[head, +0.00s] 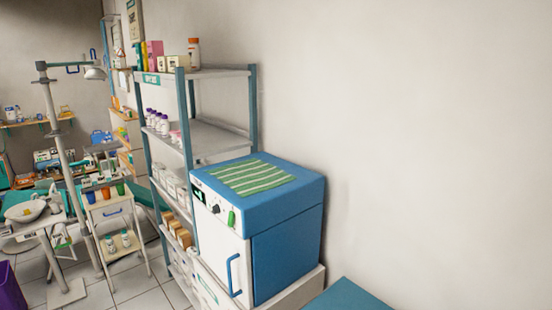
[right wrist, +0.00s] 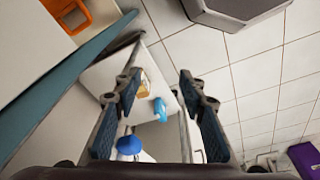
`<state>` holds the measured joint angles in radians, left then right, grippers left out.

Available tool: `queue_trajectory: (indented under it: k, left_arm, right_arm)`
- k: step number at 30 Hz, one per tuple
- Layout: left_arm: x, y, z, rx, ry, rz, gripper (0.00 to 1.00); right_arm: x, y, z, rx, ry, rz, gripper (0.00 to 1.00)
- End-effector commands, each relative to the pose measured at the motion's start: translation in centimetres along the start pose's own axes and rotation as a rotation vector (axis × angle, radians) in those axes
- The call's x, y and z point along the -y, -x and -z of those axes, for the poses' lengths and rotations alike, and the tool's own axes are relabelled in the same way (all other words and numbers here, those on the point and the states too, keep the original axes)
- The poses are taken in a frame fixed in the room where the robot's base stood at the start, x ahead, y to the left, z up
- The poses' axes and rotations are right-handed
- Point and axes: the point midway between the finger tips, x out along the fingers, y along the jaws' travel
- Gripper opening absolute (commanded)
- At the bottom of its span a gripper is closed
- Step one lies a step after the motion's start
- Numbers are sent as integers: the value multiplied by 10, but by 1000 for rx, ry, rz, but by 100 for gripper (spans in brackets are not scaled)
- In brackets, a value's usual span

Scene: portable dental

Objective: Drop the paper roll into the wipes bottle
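My right gripper (right wrist: 158,76) shows in the right wrist view with its two fingers wide apart and nothing between the tips. Beyond and below the fingers is a white surface with a small light blue item (right wrist: 160,109), a tan item (right wrist: 142,88) and a round blue item (right wrist: 129,145). I cannot tell whether any of these is the wipes bottle. I cannot make out the paper roll in either view. Neither gripper shows in the head view, and my left gripper is in no frame.
A grey shelf rack (head: 222,72) with bottles and boxes stands beside a blue-and-white cabinet (head: 286,255) topped by a green striped cloth (head: 252,177). A small white trolley (head: 112,210) and a dental unit (head: 60,175) stand at left.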

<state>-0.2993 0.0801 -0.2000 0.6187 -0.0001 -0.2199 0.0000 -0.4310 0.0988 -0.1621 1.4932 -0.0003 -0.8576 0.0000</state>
Motion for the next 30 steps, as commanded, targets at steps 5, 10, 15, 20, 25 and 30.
queue_trajectory:
  k: [5,10,15,20,25,30]
  left_arm:
    - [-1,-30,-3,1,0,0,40]
    - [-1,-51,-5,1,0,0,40]
    - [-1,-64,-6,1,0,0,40]
    - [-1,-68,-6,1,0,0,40]
    - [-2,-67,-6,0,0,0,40]
    - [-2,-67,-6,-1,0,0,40]
  right_arm:
    - [4,-87,-67,44,8,4,38]
    - [6,-143,-132,74,16,7,38]
    - [7,-171,-182,94,22,9,38]
    - [7,-179,-204,102,25,9,38]
    - [7,-179,-207,102,25,9,38]
    - [7,-178,-207,103,25,9,38]
